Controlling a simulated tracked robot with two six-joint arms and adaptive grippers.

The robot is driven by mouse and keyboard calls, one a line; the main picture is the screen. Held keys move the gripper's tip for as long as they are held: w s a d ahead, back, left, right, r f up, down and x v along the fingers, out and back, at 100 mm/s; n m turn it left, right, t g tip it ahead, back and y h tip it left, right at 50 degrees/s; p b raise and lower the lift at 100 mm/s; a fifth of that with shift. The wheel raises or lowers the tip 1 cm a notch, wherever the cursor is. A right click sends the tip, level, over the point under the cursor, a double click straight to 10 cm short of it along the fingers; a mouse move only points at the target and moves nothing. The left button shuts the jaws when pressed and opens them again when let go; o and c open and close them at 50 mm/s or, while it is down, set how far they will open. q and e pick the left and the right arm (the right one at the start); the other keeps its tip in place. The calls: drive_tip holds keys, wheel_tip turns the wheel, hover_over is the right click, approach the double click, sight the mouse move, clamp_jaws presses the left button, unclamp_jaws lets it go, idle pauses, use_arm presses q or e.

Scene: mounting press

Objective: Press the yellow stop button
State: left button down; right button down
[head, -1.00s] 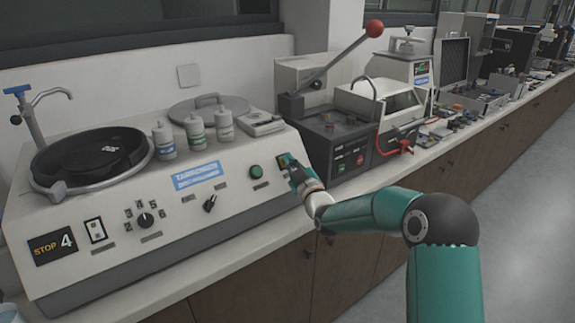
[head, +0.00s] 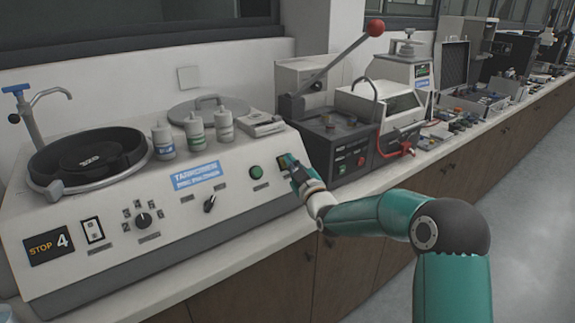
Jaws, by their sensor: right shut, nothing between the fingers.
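The machine with the sloped white front panel (head: 110,268) fills the left half of the head view. My right gripper (head: 288,164) is shut and empty at the right end of this panel, with its fingertips at or very close to the panel face. A small dark square with a yellowish patch (head: 282,162) shows at the fingertips. The gripper hides most of it, so I cannot tell whether it is the yellow stop button or whether it is touched. A green round button (head: 256,172) is just left of the fingertips. My left gripper is not in view.
Bottles (head: 194,133) stand on top beside a black bowl (head: 88,160).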

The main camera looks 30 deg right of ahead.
drive_tip(key=shift+s+r+b, duration=0.4)
drive_tip(key=shift+s, duration=0.1)
drive_tip(key=s+r+b, duration=0.1)
drive_tip(key=s, duration=0.1)
drive_tip(key=s+r, duration=0.1)
drive_tip(key=shift+s+d+r+b, duration=0.2)
drive_tip(key=shift+s+r+b, duration=0.15)
drive_tip(key=shift+s+r, duration=0.05)
idle(0.6)
